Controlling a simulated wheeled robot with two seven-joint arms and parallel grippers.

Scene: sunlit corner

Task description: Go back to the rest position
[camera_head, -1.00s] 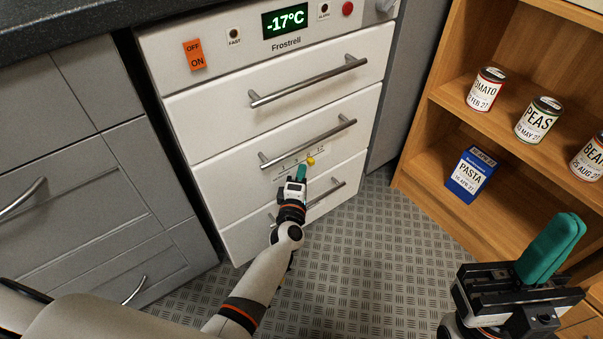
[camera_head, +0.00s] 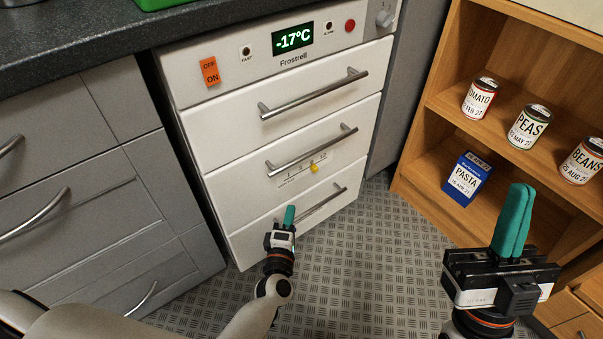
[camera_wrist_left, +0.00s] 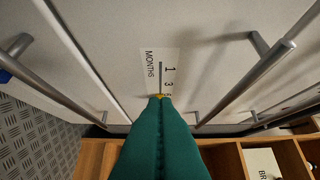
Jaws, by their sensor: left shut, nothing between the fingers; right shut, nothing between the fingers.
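My left gripper (camera_head: 289,216) is shut and empty in front of the lower drawers of the white freezer (camera_head: 225,180). Its teal fingers also show pressed together in the left wrist view (camera_wrist_left: 160,105), where they partly hide the months scale (camera_wrist_left: 162,70). In the head view the yellow slider (camera_head: 314,168) on that scale stands clear of the gripper, up and to the right of it. My right gripper (camera_head: 517,195) is shut and empty at the right, in front of the wooden shelf (camera_head: 425,140).
Grey cabinets (camera_head: 90,190) stand at the left under a dark worktop (camera_head: 70,45). The patterned metal floor (camera_head: 370,255) is clear.

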